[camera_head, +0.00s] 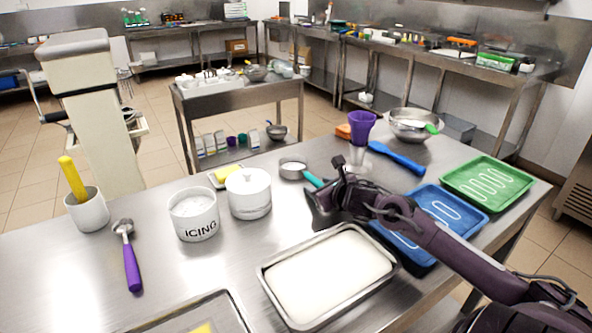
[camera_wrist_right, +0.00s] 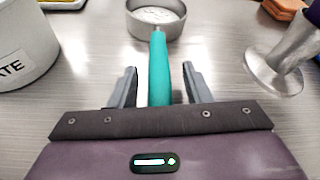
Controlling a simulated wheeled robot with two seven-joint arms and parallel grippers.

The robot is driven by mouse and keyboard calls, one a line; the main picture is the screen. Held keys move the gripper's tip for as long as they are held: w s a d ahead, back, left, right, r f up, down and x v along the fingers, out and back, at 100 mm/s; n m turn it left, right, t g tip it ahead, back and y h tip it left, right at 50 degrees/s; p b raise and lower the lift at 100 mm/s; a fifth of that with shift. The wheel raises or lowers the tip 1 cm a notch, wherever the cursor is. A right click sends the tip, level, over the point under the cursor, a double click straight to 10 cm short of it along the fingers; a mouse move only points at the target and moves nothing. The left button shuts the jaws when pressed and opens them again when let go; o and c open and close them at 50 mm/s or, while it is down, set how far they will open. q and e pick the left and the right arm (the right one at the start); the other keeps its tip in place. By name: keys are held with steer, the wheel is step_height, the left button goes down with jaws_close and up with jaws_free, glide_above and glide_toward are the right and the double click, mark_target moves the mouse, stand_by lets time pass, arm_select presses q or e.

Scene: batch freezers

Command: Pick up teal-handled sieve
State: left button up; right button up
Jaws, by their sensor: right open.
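The teal-handled sieve (camera_head: 293,168) lies on the steel table, its round metal bowl to the left of my right gripper in the head view. In the right wrist view its teal handle (camera_wrist_right: 159,70) points back toward me and the bowl sits at the top. My right gripper (camera_wrist_right: 157,88) is open, with one finger on each side of the handle and gaps showing between. In the head view my right gripper (camera_head: 318,205) is low near the table, and it hides the handle's end. My left gripper is not in view.
A white lidded pot (camera_head: 249,195) and an icing pot (camera_head: 194,215) stand left of the sieve. A tray with white contents (camera_head: 265,282) lies in front.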

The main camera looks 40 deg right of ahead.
steer(key=shift+w, duration=0.1)
steer(key=shift+c, duration=0.4)
jaws_close()
